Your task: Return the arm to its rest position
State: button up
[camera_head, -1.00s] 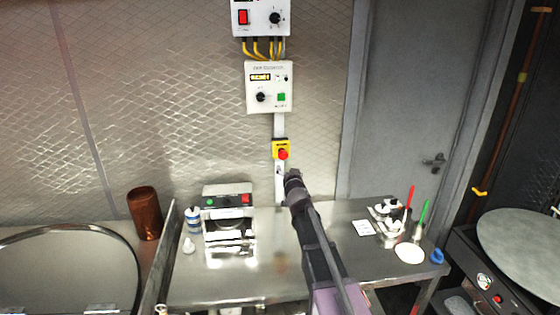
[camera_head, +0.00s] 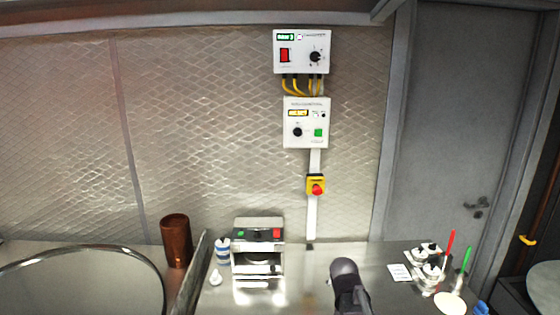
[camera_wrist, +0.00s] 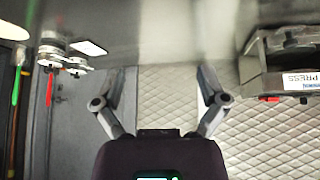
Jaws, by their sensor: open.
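My gripper shows in the wrist view (camera_wrist: 160,75) with its two fingers spread apart and nothing between them. Behind the fingers are the quilted metal wall and the steel counter. In the head view my arm (camera_head: 347,285) rises at the bottom, right of centre, in front of the counter; the fingers cannot be made out there.
The steel counter (camera_head: 315,270) holds a press machine (camera_head: 258,250), a copper cup (camera_head: 176,241), a blue-and-white bottle (camera_head: 223,252), a white card (camera_head: 400,272) and white containers (camera_head: 430,272) with red and green handled tools. Control boxes (camera_head: 306,122) and a red emergency button (camera_head: 317,189) are on the wall.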

jog(key=s+a+f+n+g+y, duration=0.1)
jog(key=s+f+g, duration=0.1)
jog(key=s, duration=0.6)
jog(key=s+a+f+n+g+y, duration=0.1)
jog(key=s+g, duration=0.3)
jog(key=s, duration=0.5)
jog(key=shift+a+f+n+g+b, duration=0.3)
jog(key=shift+f+b, duration=0.1)
jog(key=shift+f, duration=0.15)
jog(key=shift+w, duration=0.1)
